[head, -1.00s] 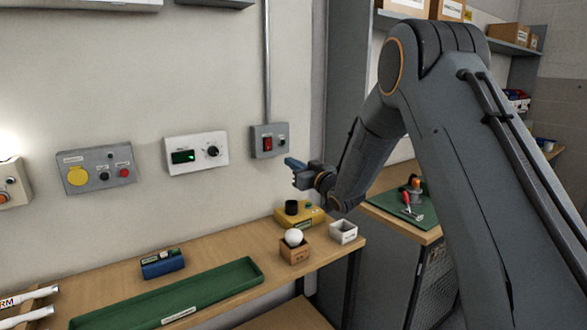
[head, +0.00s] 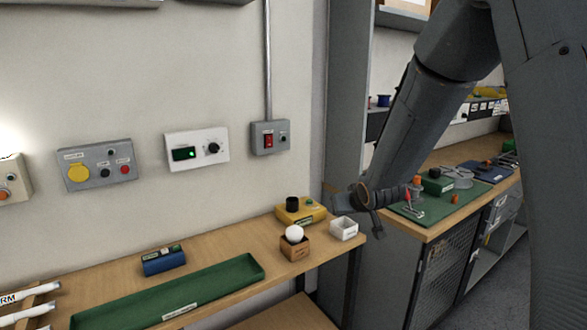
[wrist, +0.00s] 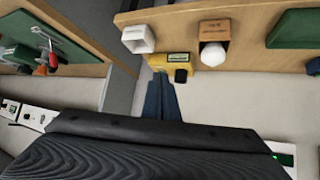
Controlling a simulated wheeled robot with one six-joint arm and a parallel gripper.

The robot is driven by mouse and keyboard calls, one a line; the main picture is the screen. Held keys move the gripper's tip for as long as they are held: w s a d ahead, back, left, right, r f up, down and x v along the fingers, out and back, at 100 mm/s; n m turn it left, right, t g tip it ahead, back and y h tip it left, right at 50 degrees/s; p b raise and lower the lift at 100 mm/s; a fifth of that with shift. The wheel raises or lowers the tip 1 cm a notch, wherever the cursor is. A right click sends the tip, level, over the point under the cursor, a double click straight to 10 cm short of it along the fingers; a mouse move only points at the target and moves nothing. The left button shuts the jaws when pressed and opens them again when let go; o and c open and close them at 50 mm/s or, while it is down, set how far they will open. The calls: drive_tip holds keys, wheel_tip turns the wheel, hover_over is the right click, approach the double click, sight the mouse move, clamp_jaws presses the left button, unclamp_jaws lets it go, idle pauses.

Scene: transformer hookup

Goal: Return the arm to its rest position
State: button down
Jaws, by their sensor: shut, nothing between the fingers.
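My arm comes down from the upper right of the head view, its forearm slanting to the lower left. My gripper (head: 376,230) hangs at its end, just right of the wooden shelf's right end and in front of the grey cabinet. In the wrist view my gripper (wrist: 161,84) shows two dark blue fingers pressed together, with nothing between them. Their tips appear near the yellow box (wrist: 181,61), but the gap to it is hard to judge. My gripper partly covers the area between the shelf and the green mat.
A grey red-switch box (head: 270,138) is on the wall. Tools lie on the green mat (head: 430,208).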

drive_tip(key=s+d+f+g, duration=0.1)
drive_tip(key=s+f+g, duration=0.1)
drive_tip(key=s, duration=0.9)
drive_tip(key=s+d+f+m+g+h, duration=0.1)
drive_tip(key=s+g, duration=0.3)
drive_tip(key=s, duration=0.7)
drive_tip(key=s+d+f+m+g, duration=0.1)
drive_tip(key=s+d+f+g, duration=0.2)
drive_tip(key=s, duration=0.7)
drive_tip(key=shift+s+h, duration=0.3)
drive_tip(key=shift+s, duration=0.1)
drive_tip(key=shift+a, duration=0.1)
